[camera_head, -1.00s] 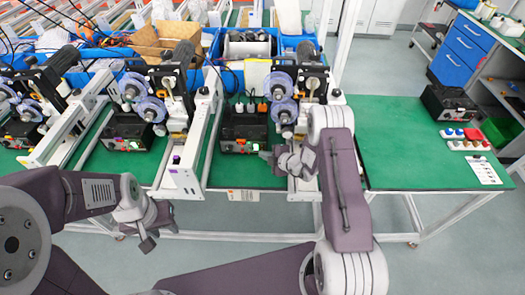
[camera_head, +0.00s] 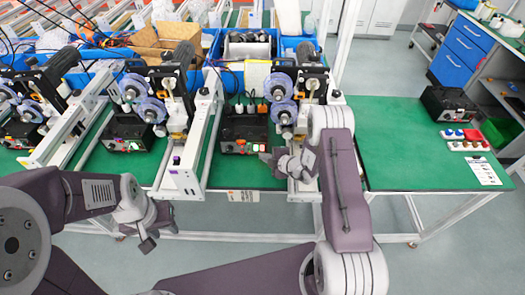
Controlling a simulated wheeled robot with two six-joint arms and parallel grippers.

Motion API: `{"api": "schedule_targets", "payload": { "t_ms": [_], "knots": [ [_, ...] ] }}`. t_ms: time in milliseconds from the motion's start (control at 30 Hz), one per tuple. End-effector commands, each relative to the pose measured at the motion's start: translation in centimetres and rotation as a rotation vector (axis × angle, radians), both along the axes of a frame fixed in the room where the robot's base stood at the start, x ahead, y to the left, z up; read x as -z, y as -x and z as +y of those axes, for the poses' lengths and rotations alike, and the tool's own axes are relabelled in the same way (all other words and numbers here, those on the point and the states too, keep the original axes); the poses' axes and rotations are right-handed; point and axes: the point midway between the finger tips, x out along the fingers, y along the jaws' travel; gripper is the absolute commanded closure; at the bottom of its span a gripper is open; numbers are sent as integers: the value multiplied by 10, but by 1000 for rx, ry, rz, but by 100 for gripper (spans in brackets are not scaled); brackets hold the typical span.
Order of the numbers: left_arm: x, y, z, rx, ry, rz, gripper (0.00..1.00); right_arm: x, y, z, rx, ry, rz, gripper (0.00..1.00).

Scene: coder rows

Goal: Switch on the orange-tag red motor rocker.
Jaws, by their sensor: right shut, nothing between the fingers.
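A black control box (camera_head: 238,131) stands on the green bench between two white rail frames. Its front panel carries a small lit green spot and other small controls. The red motor rocker and its orange tag are too small to make out with certainty. My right gripper (camera_head: 267,158) is shut and empty, its tip at the lower right of this box's front panel; contact cannot be judged. Similar black boxes stand to the left (camera_head: 128,132) and far left (camera_head: 22,133). My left gripper (camera_head: 149,240) hangs in front of the bench edge, away from the boxes; its jaw opening is unclear.
Reel machines with clear blue discs (camera_head: 282,86) and white rails (camera_head: 178,178) flank the middle box. Blue bins (camera_head: 250,45) stand behind. The right of the green bench (camera_head: 395,150) is mostly clear, with a button strip (camera_head: 467,145) and another black box (camera_head: 446,102).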

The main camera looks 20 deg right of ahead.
Motion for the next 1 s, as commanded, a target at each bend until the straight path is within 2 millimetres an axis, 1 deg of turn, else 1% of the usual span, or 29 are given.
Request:
{"api": "schedule_targets", "payload": {
  "t_ms": [367, 800, 1000],
  "knots": [
    [-2, 0, 0, 0, 0, 0, 64, -1, 5, 2, -1, 0, 1, 100],
    [-16, 0, 0, 0, 0, 0, 64, -8, 46, 13, 0, -2, 2, 100],
    [-17, 0, 0, 0, 0, 0, 64, -8, 51, 15, 0, 0, 0, 100]
  ]
}}
